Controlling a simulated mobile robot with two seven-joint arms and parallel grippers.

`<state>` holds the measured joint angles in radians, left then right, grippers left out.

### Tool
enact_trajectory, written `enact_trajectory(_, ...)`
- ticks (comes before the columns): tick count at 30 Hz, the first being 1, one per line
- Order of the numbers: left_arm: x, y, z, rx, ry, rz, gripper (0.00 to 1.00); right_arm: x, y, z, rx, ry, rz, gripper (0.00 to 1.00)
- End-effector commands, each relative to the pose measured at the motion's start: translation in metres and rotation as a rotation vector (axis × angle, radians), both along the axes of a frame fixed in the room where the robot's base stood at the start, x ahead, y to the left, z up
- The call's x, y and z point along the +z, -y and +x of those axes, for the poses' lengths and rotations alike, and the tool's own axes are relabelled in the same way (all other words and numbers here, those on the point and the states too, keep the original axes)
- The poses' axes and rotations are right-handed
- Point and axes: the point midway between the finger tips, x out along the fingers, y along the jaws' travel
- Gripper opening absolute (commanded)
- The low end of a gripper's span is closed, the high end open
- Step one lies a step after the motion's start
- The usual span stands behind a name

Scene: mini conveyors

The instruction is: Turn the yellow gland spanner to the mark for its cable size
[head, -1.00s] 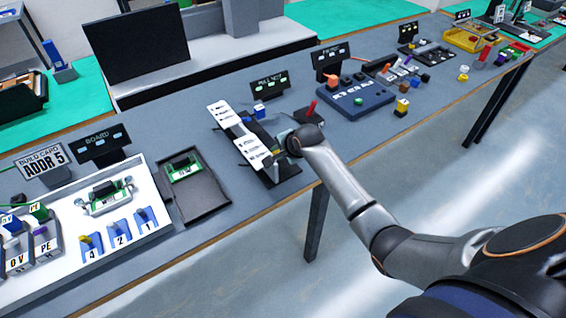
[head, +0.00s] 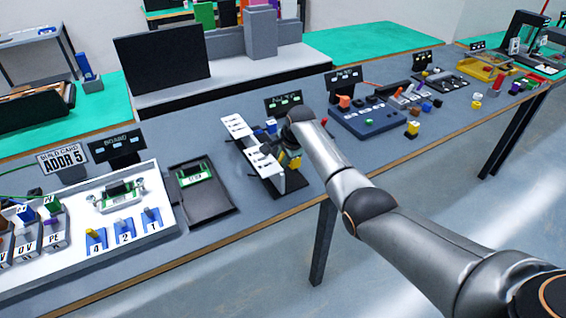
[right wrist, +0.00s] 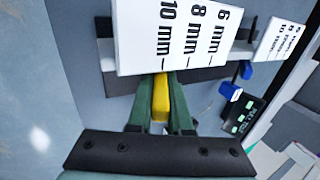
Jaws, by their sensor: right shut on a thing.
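The yellow gland spanner (right wrist: 161,98) is between the green fingers of my right gripper (right wrist: 162,92), which is shut on it. Its far end passes under the edge of the white size card (right wrist: 180,35), marked 6 mm, 8 mm and 10 mm. The spanner lies by the 10 mm end in this view, but which mark it points at cannot be told. In the head view my right gripper (head: 286,153) is at the near right side of the white card (head: 247,145), with a bit of yellow (head: 295,162) showing. The gland is hidden. My left gripper is not in view.
A blue part (right wrist: 230,91) and a dark sign with green lights (right wrist: 240,118) stand beside the card. In the head view a dark tray with a board (head: 200,195) is to the left and a blue panel (head: 367,123) to the right.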

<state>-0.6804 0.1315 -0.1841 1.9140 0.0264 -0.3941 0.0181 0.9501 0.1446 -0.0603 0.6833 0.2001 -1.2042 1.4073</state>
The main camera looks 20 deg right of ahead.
Motion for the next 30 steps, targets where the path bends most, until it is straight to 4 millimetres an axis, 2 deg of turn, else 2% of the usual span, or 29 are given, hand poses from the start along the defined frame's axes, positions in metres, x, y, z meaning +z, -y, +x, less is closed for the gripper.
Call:
enact_trajectory(7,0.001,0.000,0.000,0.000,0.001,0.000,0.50,0.002,0.001,0.001,-0.002,0.005,0.001,0.00)
enact_trajectory(8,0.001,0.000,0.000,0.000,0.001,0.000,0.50,0.002,0.001,0.001,-0.002,0.005,0.001,0.20)
enact_trajectory(15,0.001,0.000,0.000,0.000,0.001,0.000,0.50,0.001,0.000,0.001,0.000,0.003,0.002,0.47)
enact_trajectory(24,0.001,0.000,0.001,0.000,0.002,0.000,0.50,0.002,-0.001,0.000,0.001,0.002,0.002,0.47)
enact_trajectory(30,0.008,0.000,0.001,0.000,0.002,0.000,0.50,0.015,0.000,-0.005,0.001,0.004,0.002,0.47)
